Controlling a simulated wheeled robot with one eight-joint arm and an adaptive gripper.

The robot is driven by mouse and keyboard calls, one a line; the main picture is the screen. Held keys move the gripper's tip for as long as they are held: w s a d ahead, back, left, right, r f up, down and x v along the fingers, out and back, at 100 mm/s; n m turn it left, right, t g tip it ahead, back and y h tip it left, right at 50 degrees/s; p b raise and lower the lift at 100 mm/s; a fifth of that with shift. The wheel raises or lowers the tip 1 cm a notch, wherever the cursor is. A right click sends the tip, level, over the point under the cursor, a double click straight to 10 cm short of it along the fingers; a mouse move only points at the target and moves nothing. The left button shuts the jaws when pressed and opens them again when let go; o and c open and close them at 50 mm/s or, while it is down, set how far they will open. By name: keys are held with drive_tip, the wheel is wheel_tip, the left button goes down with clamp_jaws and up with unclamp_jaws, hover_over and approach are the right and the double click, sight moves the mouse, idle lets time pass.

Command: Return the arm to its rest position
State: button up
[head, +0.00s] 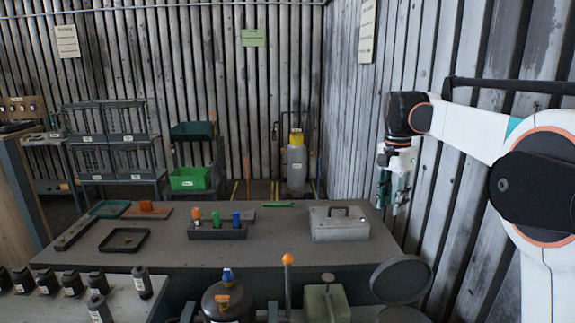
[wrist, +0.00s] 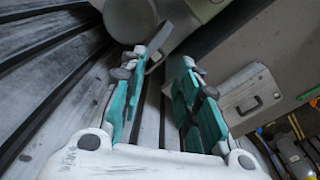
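My gripper (head: 392,202) hangs pointing down at the right of the head view, to the right of the grey table (head: 270,255) and beside the corrugated wall. In the wrist view my gripper (wrist: 164,68) shows two teal-padded fingers spread apart with nothing between them. It is open and empty. My white arm with orange joint rings reaches in from the right edge of the head view, bent at the elbow.
A grey case with a handle (head: 340,223) stands on the table's right side, nearest my gripper; the case also shows in the wrist view (wrist: 250,97). A holder (head: 217,230) with coloured items, a dark tray (head: 125,240) and a round dark disc (head: 401,279) are nearby.

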drive_tip(key=s+a+n+t+b, duration=0.1)
drive_tip(key=s+a+n+t, duration=0.15)
drive_tip(key=s, duration=0.65)
drive_tip(key=s+a+n+t, duration=0.1)
drive_tip(key=s+a+n, duration=0.15)
drive_tip(key=s, duration=0.65)
drive_tip(key=s+a+f+n+t, duration=0.1)
drive_tip(key=s+f+n+t, duration=0.1)
drive_tip(key=s+f, duration=0.4)
drive_tip(key=s+a+f+n+t+b, duration=0.1)
drive_tip(key=s+f+n, duration=0.3)
drive_tip(key=s, duration=0.5)
wheel_tip(320, 180, down, 2)
drive_tip(key=shift+s+a+f+t, duration=0.2)
drive_tip(key=shift+s+a+t, duration=0.15)
drive_tip(key=shift+s, duration=0.05)
